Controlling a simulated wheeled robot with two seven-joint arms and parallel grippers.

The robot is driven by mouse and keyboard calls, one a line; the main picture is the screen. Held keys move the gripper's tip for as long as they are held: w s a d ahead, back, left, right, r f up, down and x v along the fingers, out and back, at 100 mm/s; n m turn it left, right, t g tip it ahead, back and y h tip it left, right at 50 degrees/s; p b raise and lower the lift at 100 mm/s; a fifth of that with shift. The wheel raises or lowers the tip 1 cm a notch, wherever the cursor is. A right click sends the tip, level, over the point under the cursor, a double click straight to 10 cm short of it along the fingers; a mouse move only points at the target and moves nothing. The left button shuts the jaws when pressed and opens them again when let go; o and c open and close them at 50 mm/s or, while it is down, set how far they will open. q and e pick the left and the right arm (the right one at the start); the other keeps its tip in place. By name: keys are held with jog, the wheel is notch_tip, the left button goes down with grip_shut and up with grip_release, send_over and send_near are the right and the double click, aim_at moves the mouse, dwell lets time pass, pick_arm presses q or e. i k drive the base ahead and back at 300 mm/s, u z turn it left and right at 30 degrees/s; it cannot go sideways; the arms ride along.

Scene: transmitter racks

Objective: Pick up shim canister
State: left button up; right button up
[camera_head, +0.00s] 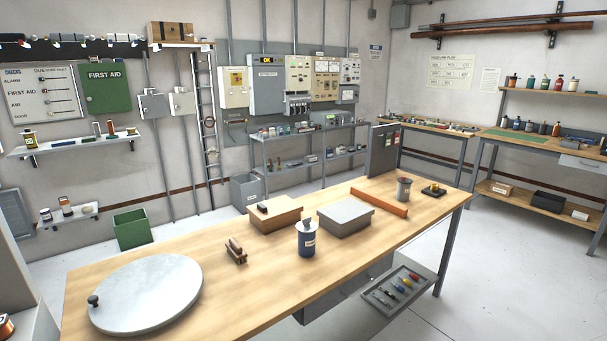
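A blue canister (306,242) with a white label and a grey top stands upright near the front edge of the wooden workbench (245,288). The label writing is too small to read, so I cannot tell for sure which one is the shim canister. Neither of my grippers shows in the head view.
A round grey plate with a knob (150,292) covers the bench's left end. A small brown clamp-like object (236,251), a cardboard box (275,215), a grey block (345,217) and an orange bar (379,202) surround the blue canister. A tool tray (397,290) hangs below the front edge.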

aim_at(306, 239)
jog(key=z, duration=1.4)
jog(key=i, duration=3.7)
jog(key=u, duration=3.25)
